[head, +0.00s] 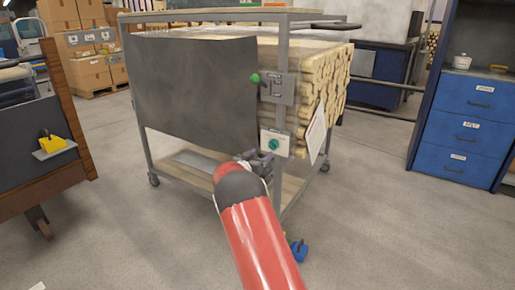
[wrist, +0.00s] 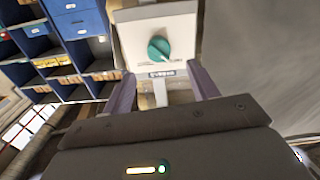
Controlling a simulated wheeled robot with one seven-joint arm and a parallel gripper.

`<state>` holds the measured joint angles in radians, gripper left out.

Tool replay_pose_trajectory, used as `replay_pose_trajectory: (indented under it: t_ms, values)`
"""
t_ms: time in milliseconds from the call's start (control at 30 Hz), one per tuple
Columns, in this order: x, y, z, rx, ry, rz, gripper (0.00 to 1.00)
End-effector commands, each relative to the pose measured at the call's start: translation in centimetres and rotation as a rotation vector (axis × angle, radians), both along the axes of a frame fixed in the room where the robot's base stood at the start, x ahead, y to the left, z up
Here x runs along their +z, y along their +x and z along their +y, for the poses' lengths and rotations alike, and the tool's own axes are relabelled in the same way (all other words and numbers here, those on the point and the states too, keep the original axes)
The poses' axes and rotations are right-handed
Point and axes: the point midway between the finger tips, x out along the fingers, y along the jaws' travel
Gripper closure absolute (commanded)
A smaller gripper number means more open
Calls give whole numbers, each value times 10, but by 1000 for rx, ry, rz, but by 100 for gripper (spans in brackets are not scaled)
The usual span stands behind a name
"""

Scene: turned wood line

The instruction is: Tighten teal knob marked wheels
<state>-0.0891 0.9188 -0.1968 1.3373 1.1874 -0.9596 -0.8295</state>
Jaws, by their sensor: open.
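The teal knob (head: 273,144) sits on a small white plate (head: 281,137) fixed to the corner post of a metal cart. In the wrist view the knob (wrist: 159,49) is close ahead, with a label (wrist: 161,74) below it, too blurred to read. My gripper (head: 262,157) is just below and in front of the plate in the head view. In the wrist view its two fingers (wrist: 163,88) are apart, with nothing between them. The knob lies beyond the fingertips and they do not appear to touch it.
Above the plate, a green-knobbed lever (head: 255,78) juts from a grey latch box (head: 279,88). The cart (head: 287,55) holds stacked wood behind a dark panel (head: 195,90). A white sheet (head: 317,132) hangs to the right. Blue drawers (head: 469,130) stand at right.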

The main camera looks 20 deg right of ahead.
Motion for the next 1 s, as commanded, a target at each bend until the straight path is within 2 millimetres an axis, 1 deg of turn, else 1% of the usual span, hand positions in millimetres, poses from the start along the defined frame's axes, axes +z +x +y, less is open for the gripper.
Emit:
replay_pose_trajectory:
  t_ms: [167,300,500,667,867,900,1000]
  values:
    - [1,13,-20,-5,-1,-2,41]
    - [1,28,-38,-4,0,-2,41]
    - [1,42,-55,-2,0,-2,41]
    - [1,46,-60,0,0,-2,41]
    - [1,46,-60,0,0,-2,41]
    - [1,46,-60,0,0,-2,42]
    - [1,46,-60,0,0,-2,55]
